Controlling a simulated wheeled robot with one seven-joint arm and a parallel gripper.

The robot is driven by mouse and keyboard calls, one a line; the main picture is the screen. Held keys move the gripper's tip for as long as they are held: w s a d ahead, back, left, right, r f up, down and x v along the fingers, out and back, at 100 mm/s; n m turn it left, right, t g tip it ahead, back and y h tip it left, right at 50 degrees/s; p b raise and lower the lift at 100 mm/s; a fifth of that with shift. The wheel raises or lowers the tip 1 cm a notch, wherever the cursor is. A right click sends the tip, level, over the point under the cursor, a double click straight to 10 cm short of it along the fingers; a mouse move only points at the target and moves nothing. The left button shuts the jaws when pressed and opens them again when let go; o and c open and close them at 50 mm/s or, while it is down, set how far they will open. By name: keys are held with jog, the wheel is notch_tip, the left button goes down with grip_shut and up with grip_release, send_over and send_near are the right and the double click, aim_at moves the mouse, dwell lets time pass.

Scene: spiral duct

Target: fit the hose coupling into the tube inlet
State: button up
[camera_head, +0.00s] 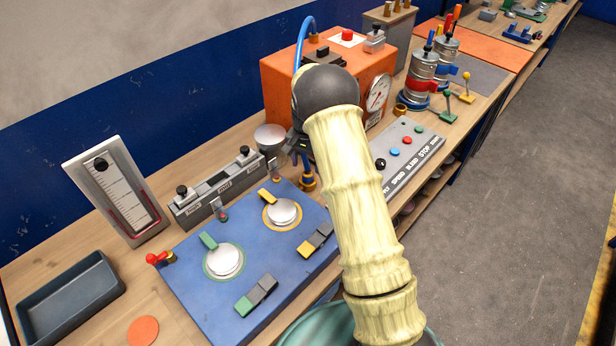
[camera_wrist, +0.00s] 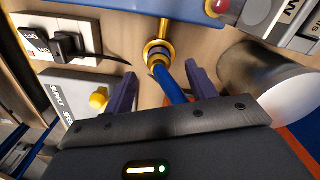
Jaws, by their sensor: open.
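My gripper (camera_head: 299,150) is open above the right back corner of the blue panel, partly hidden behind my arm. In the wrist view its two dark fingers (camera_wrist: 163,72) stand apart on either side of the blue hose (camera_wrist: 171,88), with gaps showing. The hose leads to a brass ringed fitting (camera_wrist: 157,50), which also shows in the head view (camera_head: 308,182). The hose end with its coupling appears to sit at this inlet. I cannot tell coupling from inlet or how deep it sits. The hose also arcs over the orange box (camera_head: 303,40).
The blue panel (camera_head: 185,290) carries round silver caps and switches. Behind it stand a grey switch block (camera_head: 217,190) and a white gauge (camera_head: 118,190). The orange box (camera_head: 283,80) is behind my gripper, and a grey button panel (camera_head: 420,150) lies to the right.

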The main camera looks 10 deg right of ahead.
aim_at(308, 170)
jog(key=shift+f, duration=0.1)
jog(key=shift+w+d+f+p, duration=0.1)
jog(key=shift+f+p, duration=0.6)
jog(key=shift+f, duration=0.55)
jog(key=shift+w+d+f+p, duration=0.1)
jog(key=shift+f+p, duration=0.55)
jog(key=shift+f, duration=0.6)
jog(key=shift+s, duration=0.1)
jog(key=c, duration=1.2)
jog(key=shift+r, duration=0.15)
notch_tip(308, 170, up, 10)
jog(key=b, duration=0.3)
